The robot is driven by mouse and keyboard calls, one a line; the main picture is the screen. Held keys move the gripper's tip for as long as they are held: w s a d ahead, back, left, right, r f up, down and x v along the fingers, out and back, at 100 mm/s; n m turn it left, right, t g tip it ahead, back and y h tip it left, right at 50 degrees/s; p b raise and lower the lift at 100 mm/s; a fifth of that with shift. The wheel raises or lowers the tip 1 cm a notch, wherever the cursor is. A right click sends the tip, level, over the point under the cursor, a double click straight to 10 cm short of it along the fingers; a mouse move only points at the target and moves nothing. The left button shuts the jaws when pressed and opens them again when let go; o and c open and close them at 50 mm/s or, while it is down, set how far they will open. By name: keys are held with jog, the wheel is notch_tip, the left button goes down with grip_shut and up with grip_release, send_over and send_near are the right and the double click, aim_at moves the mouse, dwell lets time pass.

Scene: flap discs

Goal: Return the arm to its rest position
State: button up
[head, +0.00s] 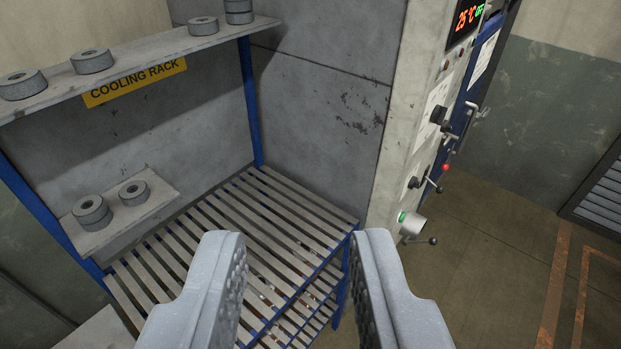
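My gripper (298,270) shows at the bottom middle of the head view. Its two grey padded fingers stand wide apart, with nothing between them. Behind and below it is the slatted shelf of the cooling rack (270,208), whose visible slats are bare. Grey flap discs stand on the rack's upper shelf, one of them at the left (92,61). Two more discs sit on a small board (152,203) at the left. The rest of my arm is not in view.
A pale cabinet (404,130) with knobs, levers and a red display reading 25 °C stands right of the rack. A blue rack post (250,100) rises at the back. The floor (490,270) at the right is clear, with a vent grille (600,200) beyond.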

notch_tip(320, 180, down, 12)
jog(key=b, duration=1.1)
jog(key=shift+f+b, duration=0.25)
jog(key=shift+b, duration=0.1)
